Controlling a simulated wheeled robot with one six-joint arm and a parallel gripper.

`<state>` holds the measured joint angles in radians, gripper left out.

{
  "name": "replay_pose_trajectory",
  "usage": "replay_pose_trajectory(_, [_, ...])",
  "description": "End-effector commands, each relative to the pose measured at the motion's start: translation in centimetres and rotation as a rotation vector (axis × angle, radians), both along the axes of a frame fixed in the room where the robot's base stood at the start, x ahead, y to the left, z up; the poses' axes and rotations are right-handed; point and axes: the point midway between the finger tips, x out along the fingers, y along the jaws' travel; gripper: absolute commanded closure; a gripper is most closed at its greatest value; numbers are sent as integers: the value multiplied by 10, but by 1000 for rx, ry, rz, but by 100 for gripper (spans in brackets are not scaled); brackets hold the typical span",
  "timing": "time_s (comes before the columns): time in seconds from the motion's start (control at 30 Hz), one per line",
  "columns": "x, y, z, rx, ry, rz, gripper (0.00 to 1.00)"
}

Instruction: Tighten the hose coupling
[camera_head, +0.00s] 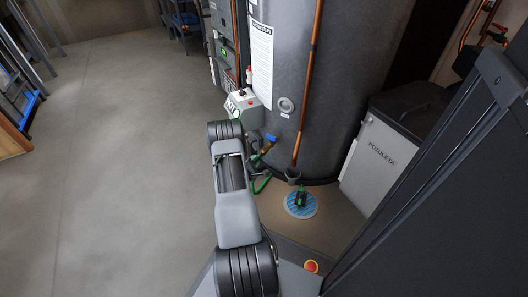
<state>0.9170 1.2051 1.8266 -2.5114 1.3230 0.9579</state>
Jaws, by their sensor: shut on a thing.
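A brass drain valve with a blue handle (270,139) sticks out low on the front of the grey tank (340,90). A green hose (262,186) hangs just below it, partly behind my arm. My gripper (255,160) is at the lower left end of the valve, where the hose meets it, and is shut on the hose coupling. My arm covers much of the gripper, and the coupling itself is too small and hidden to make out. I cannot tell how far the coupling is turned.
A copper pipe (309,80) runs down the tank front. A blue round floor drain (300,205) with a dark and green fitting (301,196) lies below. A small light box (242,104) stands left of the tank, a grey cabinet (376,155) right. The floor at left is clear.

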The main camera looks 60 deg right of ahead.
Motion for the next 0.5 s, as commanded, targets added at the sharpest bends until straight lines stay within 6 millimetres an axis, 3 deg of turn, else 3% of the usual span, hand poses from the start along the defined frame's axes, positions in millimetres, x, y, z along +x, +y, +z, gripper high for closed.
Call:
replay_pose_trajectory(0.33, [-1, 4, -7, -63, -334, 5, 100])
replay_pose_trajectory(0.37, [0, 4, -7, -63, -338, 5, 79])
replay_pose_trajectory(0.5, [-1, 3, -6, -66, -334, 3, 66])
